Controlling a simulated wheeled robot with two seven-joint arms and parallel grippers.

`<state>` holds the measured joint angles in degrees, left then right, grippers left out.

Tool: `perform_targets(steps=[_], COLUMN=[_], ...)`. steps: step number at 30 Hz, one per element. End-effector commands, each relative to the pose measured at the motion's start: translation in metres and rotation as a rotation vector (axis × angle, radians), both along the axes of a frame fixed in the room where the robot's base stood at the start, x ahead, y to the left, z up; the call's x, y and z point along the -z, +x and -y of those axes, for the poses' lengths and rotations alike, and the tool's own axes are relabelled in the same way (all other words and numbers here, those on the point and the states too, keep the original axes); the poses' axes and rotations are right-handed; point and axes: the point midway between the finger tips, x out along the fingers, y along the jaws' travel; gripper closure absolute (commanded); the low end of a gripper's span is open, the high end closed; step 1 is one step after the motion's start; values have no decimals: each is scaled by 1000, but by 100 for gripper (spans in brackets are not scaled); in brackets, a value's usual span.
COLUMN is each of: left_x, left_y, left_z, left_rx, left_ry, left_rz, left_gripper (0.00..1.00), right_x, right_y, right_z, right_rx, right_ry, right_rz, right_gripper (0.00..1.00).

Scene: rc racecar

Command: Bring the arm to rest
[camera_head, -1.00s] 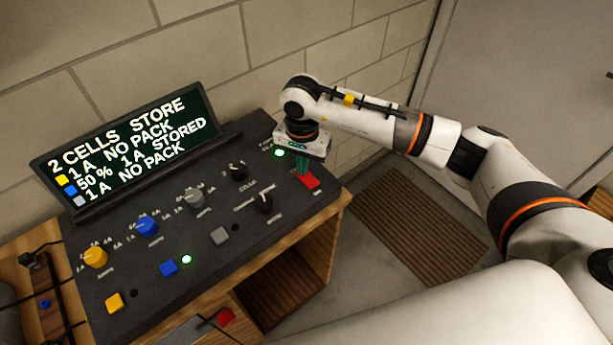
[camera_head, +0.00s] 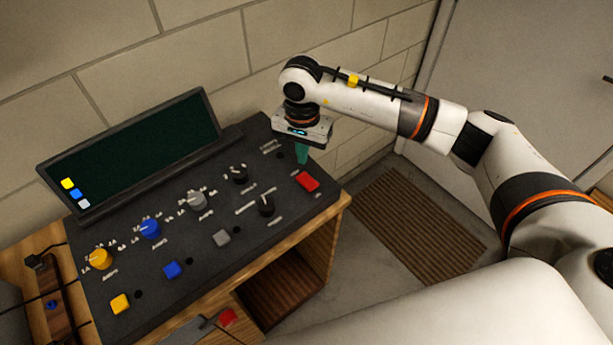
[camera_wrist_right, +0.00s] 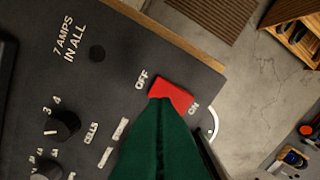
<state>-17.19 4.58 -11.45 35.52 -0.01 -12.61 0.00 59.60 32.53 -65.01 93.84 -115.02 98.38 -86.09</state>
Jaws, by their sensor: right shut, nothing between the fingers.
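My right gripper (camera_head: 302,153) points down over the right end of the dark control panel (camera_head: 205,262), with its green fingers shut and empty. A red rocker switch (camera_head: 307,181) is just below and right of the fingertips. In the right wrist view the red switch (camera_wrist_right: 171,95) lies between the OFF and ON labels, and the green fingers (camera_wrist_right: 158,105) partly overlap it; I cannot tell contact there. In the head view the fingers look a little above the panel. The display (camera_head: 135,150) is dark, with only yellow, blue and grey squares. My left gripper is not in view.
The panel has yellow, blue and grey knobs (camera_head: 149,230), two black knobs (camera_head: 266,205), and several buttons (camera_head: 172,270). It sits on a wooden bench (camera_head: 322,245). A block wall is behind. A brown mat (camera_head: 415,225) lies on open floor to the right.

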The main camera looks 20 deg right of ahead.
Motion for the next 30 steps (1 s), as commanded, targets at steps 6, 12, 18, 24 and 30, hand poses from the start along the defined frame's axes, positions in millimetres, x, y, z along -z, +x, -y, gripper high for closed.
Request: perform_targets(steps=[6, 12, 18, 24, 30], left_x=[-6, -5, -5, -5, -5], left_y=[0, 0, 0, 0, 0], left_z=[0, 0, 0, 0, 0], left_rx=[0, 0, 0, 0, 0], left_ry=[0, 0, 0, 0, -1], left_rz=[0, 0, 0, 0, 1], left_gripper=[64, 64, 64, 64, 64], right_x=[-15, -15, -15, -10, -8], right_y=[0, 0, 0, -6, -48], right_z=[0, 0, 0, -14, -113], right_rx=[-1, -1, -1, 2, 98], right_ry=[0, 0, 0, 56, 509], right_rz=[0, -1, -1, -9, -107], right_gripper=[100, 100, 100, 100, 100])
